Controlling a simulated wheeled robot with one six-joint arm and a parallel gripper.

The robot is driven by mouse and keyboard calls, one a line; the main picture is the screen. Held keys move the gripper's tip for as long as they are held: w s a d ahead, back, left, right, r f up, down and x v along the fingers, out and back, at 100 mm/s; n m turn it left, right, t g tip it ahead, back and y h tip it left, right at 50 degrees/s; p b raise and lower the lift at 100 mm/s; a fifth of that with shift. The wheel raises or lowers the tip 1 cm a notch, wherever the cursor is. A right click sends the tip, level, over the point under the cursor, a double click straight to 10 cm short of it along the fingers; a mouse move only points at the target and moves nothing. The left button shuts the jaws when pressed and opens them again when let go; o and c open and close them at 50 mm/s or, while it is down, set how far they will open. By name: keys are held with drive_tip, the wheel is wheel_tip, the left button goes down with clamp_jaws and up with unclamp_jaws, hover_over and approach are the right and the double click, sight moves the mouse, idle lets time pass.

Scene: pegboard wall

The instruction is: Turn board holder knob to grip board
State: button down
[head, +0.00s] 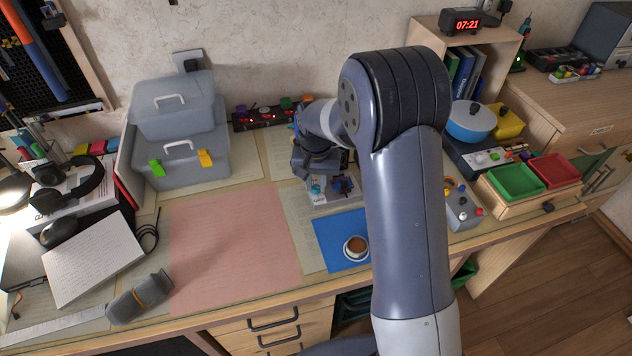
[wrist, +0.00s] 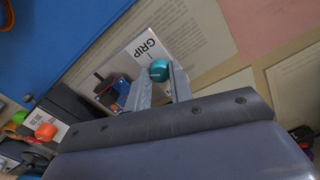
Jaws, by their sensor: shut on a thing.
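The board holder (head: 322,200) is a light grey base on the desk, with a blue circuit board (head: 344,187) in it. It also shows in the wrist view (wrist: 142,50), with the word GRIP printed beside a round teal knob (wrist: 159,71). The blue board (wrist: 121,88) lies left of the knob there. My gripper (wrist: 160,82) is over the holder, its two fingers on either side of the knob and shut on it. In the head view, my gripper (head: 312,168) is partly hidden behind my arm. I cannot tell how tightly the holder grips the board.
A blue mat with a coffee cup (head: 355,247) lies in front of the holder. A pink sheet (head: 232,245) covers clear desk to the left. A grey toolbox (head: 180,150) stands behind it. A grey box with knobs (head: 462,205) and red and green trays (head: 516,182) are at right.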

sight(316, 187)
drive_tip(key=m, duration=0.5)
drive_tip(key=shift+m, duration=0.3)
drive_tip(key=m, duration=0.4)
drive_tip(key=shift+m, duration=0.4)
drive_tip(key=c, duration=1.3)
unclamp_jaws()
drive_tip(key=shift+o, duration=0.2)
wheel_tip(316, 187, up, 11)
drive_tip(key=shift+f, duration=0.15)
